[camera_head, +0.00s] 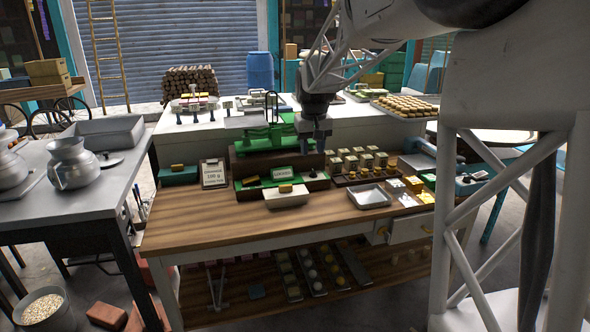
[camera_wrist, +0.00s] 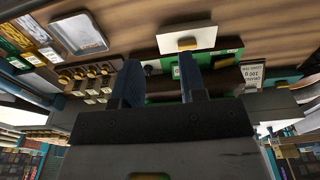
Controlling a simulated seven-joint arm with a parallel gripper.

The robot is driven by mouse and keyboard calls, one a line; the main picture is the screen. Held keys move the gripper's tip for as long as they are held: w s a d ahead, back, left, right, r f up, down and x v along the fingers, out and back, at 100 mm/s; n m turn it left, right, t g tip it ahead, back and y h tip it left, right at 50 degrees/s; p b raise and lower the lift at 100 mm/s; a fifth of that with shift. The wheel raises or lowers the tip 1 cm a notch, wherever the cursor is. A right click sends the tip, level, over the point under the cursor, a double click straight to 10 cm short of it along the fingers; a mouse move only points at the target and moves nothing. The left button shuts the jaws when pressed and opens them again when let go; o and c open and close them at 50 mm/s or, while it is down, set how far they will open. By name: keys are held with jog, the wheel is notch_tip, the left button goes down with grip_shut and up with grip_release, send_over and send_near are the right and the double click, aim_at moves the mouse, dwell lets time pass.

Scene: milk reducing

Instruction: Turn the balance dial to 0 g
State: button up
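The green balance (camera_head: 268,137) stands on a dark wooden base at the back middle of the workbench. A green panel (camera_head: 262,184) with a pale label (camera_head: 282,172) lies along its front. A small dark round knob, which may be the dial (camera_head: 313,173), is at the panel's right end. My gripper (camera_head: 308,157) points down over the right end of the base, near the knob. Its two blue fingers (camera_wrist: 158,70) are apart with nothing held; contact cannot be told.
A cream block (camera_head: 287,197) stands in front of the panel. A printed card (camera_head: 214,173) is at left. Small cartons (camera_head: 358,160) and a metal tray (camera_head: 368,196) are right of my gripper. The bench's front left (camera_head: 200,222) is clear.

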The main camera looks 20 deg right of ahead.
jog(key=w+d+f, duration=0.2)
jog(key=w+f, duration=0.1)
jog(key=w, duration=0.3)
jog(key=w+d+f, duration=0.2)
jog(key=w, duration=0.4)
jog(key=g, duration=0.1)
send_over(314, 172)
notch_tip(314, 172, down, 7)
jog(key=shift+w+r, duration=0.1)
jog(key=shift+r, duration=0.05)
jog(key=shift+w+d, duration=0.1)
jog(key=shift+f, duration=0.2)
jog(key=shift+f, duration=3.8)
grip_shut()
